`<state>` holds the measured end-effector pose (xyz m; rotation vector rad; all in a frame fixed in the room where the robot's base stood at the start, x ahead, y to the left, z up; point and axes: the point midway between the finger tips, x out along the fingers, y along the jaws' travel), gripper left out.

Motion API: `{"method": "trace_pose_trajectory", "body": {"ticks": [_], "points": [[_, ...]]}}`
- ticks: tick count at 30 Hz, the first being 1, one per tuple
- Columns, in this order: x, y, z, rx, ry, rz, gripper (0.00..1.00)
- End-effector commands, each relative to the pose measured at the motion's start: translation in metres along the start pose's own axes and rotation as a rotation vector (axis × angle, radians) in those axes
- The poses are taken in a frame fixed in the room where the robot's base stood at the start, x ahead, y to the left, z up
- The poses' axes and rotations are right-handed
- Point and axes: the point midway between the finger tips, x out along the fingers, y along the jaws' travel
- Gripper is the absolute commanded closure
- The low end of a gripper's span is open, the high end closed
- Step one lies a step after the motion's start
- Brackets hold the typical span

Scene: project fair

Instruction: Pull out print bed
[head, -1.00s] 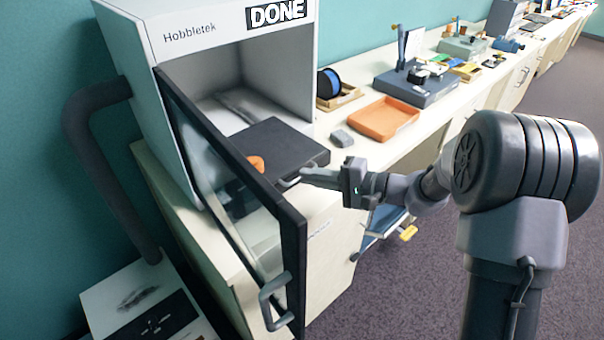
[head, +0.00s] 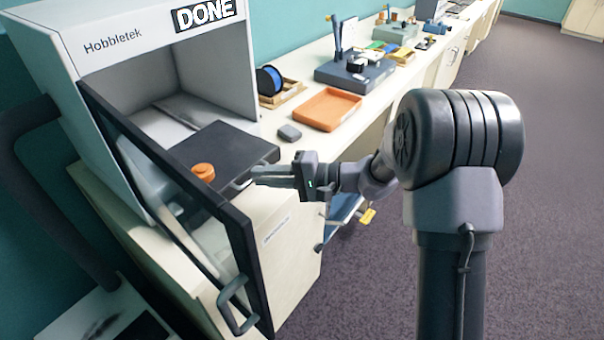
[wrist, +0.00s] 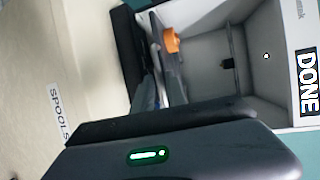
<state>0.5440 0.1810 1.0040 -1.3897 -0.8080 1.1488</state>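The print bed (head: 218,148) is a dark grey plate inside the white printer marked Hobbletek (head: 140,35). It sticks out past the front of the chamber. A small orange printed piece (head: 203,171) sits on it; the piece also shows in the wrist view (wrist: 171,40). My gripper (head: 256,175) is at the middle of the bar handle (head: 243,184) on the bed's front edge, and its fingers look closed around it. The exact contact is small and partly hidden. In the wrist view the fingers (wrist: 160,92) point toward the bed.
The printer's glass door (head: 185,210) stands open, left of my gripper. A grey block (head: 289,132), an orange tray (head: 327,109) and a blue spool (head: 269,80) are on the counter (head: 291,93) to the right. The floor (head: 555,150) at right is clear.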

Motion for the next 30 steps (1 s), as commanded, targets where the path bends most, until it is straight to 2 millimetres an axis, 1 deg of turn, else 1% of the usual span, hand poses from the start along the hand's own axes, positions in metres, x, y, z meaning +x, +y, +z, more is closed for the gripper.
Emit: {"method": "trace_pose_trajectory", "body": {"ticks": [2,5,8,12,15,18,22,30], "points": [[-0.009,-0.001,0.0,0.0,0.002,0.0,0.83],[-0.032,-0.003,-0.001,0.002,0.005,-0.001,0.83],[-0.063,-0.004,-0.001,0.003,0.007,0.0,0.83],[-0.11,-0.004,-0.001,0.002,0.006,-0.001,0.83],[-0.138,-0.003,-0.001,0.001,0.004,0.0,0.83],[-0.158,-0.002,-0.001,0.0,0.004,0.0,0.83],[-0.17,-0.001,0.0,0.001,0.001,0.0,0.83],[-0.172,0.0,0.0,0.0,0.0,0.0,0.83]]}}
